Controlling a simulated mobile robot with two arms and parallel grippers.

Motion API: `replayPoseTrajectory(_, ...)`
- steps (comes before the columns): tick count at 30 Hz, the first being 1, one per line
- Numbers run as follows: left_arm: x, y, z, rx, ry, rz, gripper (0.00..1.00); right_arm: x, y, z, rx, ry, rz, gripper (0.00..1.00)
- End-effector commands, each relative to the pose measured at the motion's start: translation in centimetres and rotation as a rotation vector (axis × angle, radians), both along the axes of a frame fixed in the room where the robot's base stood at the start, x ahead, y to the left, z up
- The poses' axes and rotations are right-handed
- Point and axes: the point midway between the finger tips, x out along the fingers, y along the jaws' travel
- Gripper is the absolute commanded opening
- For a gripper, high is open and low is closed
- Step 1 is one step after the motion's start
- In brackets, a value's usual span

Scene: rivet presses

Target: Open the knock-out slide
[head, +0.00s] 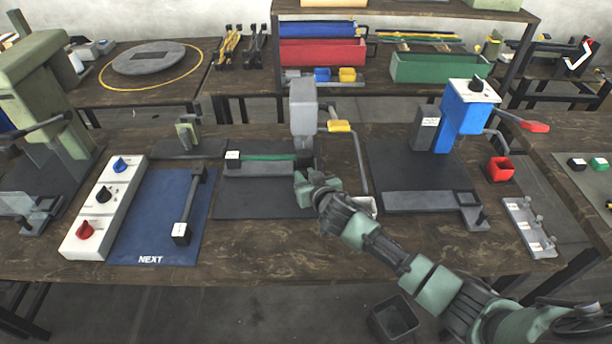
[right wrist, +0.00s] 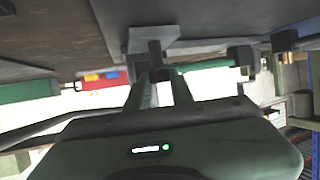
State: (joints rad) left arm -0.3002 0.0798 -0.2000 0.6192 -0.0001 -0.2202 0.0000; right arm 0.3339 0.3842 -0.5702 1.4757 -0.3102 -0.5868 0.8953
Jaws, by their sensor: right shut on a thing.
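The middle press (head: 303,105) has a grey head and a dark base plate (head: 235,200). A low grey block with a green bar (head: 268,157) and a white label lies at its foot. My right gripper (head: 301,181) is at the right end of this block, in front of the press column. In the right wrist view my gripper (right wrist: 158,85) is shut on a dark knob (right wrist: 155,52). The knob is fixed to a light grey plate (right wrist: 150,38), which looks like the knock-out slide. The head view hides the knob behind my fingers. My left gripper is out of view.
A yellow-handled lever (head: 340,126) hangs just right of the press head. A blue press (head: 462,115) stands further right, a blue mat (head: 150,215) and white switch panel (head: 103,208) to the left. My right arm crosses the table's front edge above a dark bin (head: 393,318).

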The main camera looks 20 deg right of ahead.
Motion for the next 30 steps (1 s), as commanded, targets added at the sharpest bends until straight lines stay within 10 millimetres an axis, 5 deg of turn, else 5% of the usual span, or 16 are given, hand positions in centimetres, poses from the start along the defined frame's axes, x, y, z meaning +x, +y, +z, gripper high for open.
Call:
replayPoseTrajectory(8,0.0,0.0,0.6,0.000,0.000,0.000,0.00,-1.8,0.7,-0.1,0.005,0.004,0.003,0.00)
replayPoseTrajectory(21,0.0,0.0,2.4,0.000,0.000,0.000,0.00,-11.6,3.5,-0.1,0.005,0.003,0.001,0.00)
replayPoseTrajectory(30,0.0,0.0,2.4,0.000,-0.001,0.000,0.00,-12.4,3.6,0.0,0.001,0.000,-0.001,0.00)
